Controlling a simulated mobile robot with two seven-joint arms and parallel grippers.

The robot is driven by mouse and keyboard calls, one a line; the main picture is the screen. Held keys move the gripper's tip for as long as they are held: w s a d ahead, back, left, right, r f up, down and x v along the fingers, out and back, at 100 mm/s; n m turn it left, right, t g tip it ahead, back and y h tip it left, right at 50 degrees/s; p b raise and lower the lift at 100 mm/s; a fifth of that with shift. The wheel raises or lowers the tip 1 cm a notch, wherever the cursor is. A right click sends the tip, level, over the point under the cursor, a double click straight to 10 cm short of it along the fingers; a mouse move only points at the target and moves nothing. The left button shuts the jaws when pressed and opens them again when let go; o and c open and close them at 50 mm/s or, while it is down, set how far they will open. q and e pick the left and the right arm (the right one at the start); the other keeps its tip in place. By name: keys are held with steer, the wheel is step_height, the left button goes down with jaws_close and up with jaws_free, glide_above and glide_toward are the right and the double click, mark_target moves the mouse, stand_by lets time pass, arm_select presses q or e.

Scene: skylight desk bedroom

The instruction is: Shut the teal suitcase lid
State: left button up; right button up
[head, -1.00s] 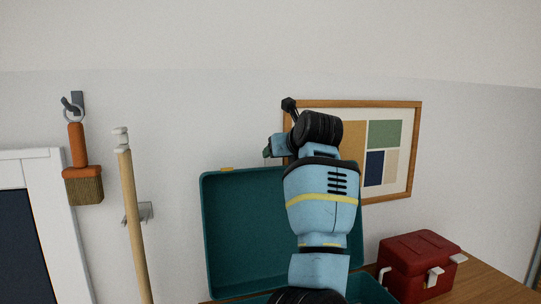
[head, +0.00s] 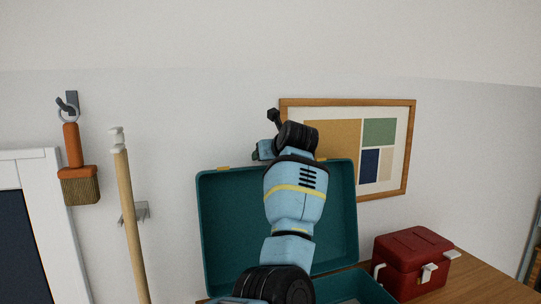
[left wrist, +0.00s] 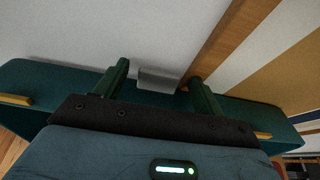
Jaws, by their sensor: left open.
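The teal suitcase stands open, its lid (head: 225,230) raised upright near the wall and its base (head: 345,288) partly visible below. My left arm reaches up in front of the lid. My left gripper (head: 262,152) is at the lid's top edge, mostly hidden by my wrist. In the left wrist view, the lid's top edge (left wrist: 60,82) runs across with a yellow latch towards each end. My left gripper (left wrist: 158,73) is open, its two green fingers reaching over that edge towards the wall. Whether they touch the lid I cannot tell. My right gripper is out of view.
A red toolbox (head: 405,268) stands on the wooden desk (head: 470,280), right of the suitcase. A framed picture (head: 408,150) hangs behind my arm. A brush (head: 75,175) and a wooden pole (head: 130,220) are at the left. A small grey block (left wrist: 158,80) shows between the fingers.

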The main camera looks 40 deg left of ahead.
arm_select(q)
steer(key=shift+a, duration=0.1)
steer(key=c, duration=1.4)
